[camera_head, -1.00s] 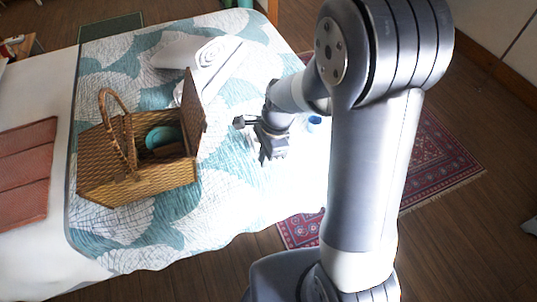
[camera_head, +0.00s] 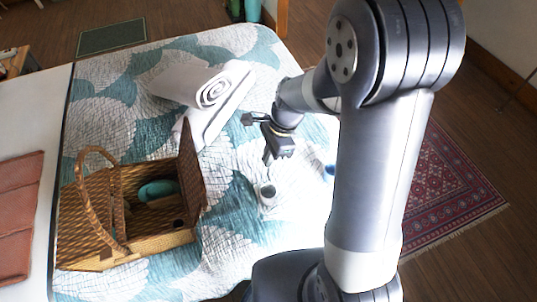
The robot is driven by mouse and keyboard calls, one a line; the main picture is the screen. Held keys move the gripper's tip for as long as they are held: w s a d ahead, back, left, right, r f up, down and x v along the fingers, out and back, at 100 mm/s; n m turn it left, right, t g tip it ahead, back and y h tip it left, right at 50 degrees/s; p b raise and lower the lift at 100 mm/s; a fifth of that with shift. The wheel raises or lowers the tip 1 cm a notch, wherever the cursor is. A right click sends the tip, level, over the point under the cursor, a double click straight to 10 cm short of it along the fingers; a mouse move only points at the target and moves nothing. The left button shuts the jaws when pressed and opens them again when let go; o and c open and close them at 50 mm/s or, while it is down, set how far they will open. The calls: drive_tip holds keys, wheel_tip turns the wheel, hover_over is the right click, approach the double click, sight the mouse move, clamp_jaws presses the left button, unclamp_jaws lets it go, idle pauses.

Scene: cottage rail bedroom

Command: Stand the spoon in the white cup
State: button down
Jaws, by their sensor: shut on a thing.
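The white cup (camera_head: 268,200) stands upright on the patterned bedspread, to the right of the wicker basket. My gripper (camera_head: 267,162) is just above the cup, pointing down, with its fingers over the cup's mouth. It is shut on the spoon, of which only a thin, unclear trace shows below the fingers. I cannot tell whether the spoon's lower end is inside the cup or above it.
An open wicker basket (camera_head: 150,246) with a raised lid and a teal thing (camera_head: 158,190) inside stands on the left. A rolled pale towel (camera_head: 185,82) lies behind. A blue thing (camera_head: 330,170) is partly hidden by my arm. Bedspread in front of the cup is clear.

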sight(269, 177)
drive_tip(key=shift+f+b, duration=4.5)
drive_tip(key=shift+f, duration=1.15)
drive_tip(key=c, duration=1.5)
unclamp_jaws()
drive_tip(key=v, duration=1)
drive_tip(key=shift+d+r+p, duration=0.2)
drive_tip(key=shift+r+p, duration=0.2)
drive_tip(key=shift+f, duration=0.1)
